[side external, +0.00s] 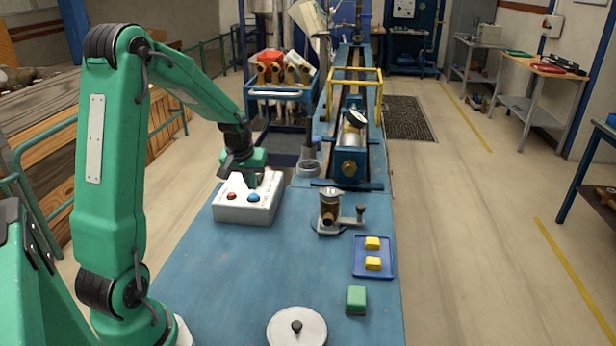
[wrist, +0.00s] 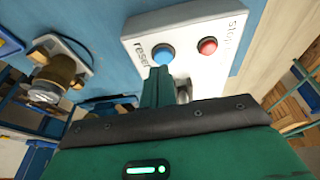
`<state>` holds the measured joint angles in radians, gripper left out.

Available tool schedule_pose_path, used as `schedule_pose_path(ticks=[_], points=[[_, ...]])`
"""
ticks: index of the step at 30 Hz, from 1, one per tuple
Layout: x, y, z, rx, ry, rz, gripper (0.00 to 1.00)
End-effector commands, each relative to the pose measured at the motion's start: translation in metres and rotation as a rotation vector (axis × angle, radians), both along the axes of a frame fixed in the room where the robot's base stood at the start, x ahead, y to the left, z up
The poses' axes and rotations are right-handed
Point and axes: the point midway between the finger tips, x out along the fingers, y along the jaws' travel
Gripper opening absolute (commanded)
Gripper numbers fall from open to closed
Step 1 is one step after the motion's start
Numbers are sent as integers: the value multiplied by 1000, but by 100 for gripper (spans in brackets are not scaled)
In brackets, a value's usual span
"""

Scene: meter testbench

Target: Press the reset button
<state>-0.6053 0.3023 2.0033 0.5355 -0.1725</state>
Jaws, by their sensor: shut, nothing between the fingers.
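A white control box (side external: 245,212) sits on the blue bench, with a red button (side external: 231,196) and a blue button (side external: 254,197) on top. In the wrist view the blue button (wrist: 162,55) is beside the word "reset", and the red button (wrist: 207,46) is beside "stop". My gripper (side external: 251,184) points down over the box, just behind the blue button. Its shut green fingers (wrist: 158,74) appear close below the blue button in the wrist view. I cannot tell whether the tips touch the box. The gripper hides part of the box top.
A brass and grey meter fixture (side external: 330,210) stands right of the box. A blue tray (side external: 359,268) with two yellow blocks, a green block (side external: 356,300) and a round lidded disc (side external: 297,330) are nearer the front. The bench middle is clear.

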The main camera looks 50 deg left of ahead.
Motion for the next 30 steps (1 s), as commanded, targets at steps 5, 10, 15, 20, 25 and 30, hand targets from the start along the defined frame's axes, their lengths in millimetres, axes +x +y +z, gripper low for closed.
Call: schedule_pose_path(ticks=[5,10,15,20,25,30], points=[[-4,-5,28,2,-5,-1,0],[-10,-11,53,2,-6,-2,0],[-15,-16,77,1,-6,-2,0],[-18,-19,92,0,-5,-2,0],[-20,-21,99,-1,-4,-2,0],[-21,-21,100,-2,-3,-2,0]])
